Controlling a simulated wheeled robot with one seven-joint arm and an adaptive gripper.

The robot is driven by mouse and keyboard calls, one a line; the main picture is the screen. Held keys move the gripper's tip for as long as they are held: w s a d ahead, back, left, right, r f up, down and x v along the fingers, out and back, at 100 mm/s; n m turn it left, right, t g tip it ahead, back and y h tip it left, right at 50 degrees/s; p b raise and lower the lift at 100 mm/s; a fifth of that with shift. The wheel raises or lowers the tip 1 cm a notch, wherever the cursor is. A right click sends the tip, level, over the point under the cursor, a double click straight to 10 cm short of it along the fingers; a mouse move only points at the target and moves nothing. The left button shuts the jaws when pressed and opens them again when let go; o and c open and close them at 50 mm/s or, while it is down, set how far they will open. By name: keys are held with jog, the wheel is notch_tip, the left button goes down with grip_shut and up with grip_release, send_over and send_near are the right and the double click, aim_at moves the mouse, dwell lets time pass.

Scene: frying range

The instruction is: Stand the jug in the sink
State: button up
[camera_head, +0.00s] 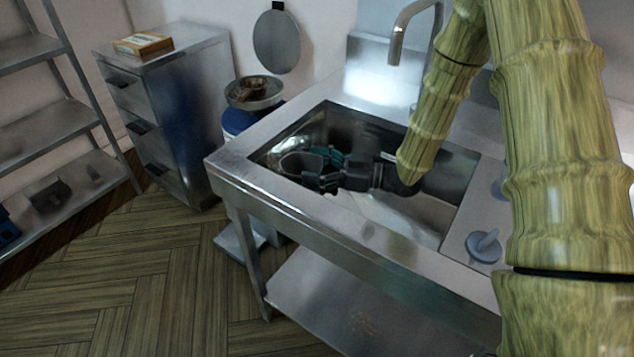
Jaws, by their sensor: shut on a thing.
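The sink (425,212) is a steel basin set in a steel bench. My gripper (325,170) reaches into the basin from the right and points left. It is shut on the jug (298,163), a grey, open-topped vessel at the left side of the basin. The jug looks roughly upright. Teal parts show at the jaws beside the jug. The jug's lower part is hidden, so I cannot tell whether it touches the basin floor.
A tap (398,38) rises behind the basin. A grey-blue lidded item (484,246) stands on the bench at right. At left are a drawer cabinet (185,75) with a small box (143,44), a pan (254,95) and a shelf rack (62,125). The basin's right part is clear.

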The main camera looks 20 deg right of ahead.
jog(key=shift+f, duration=2.2)
jog(key=shift+f, duration=0.15)
jog(key=o, duration=1.8)
jog(key=shift+s+d, duration=0.1)
jog(key=shift+d, duration=0.05)
jog(key=shift+v, duration=3.55)
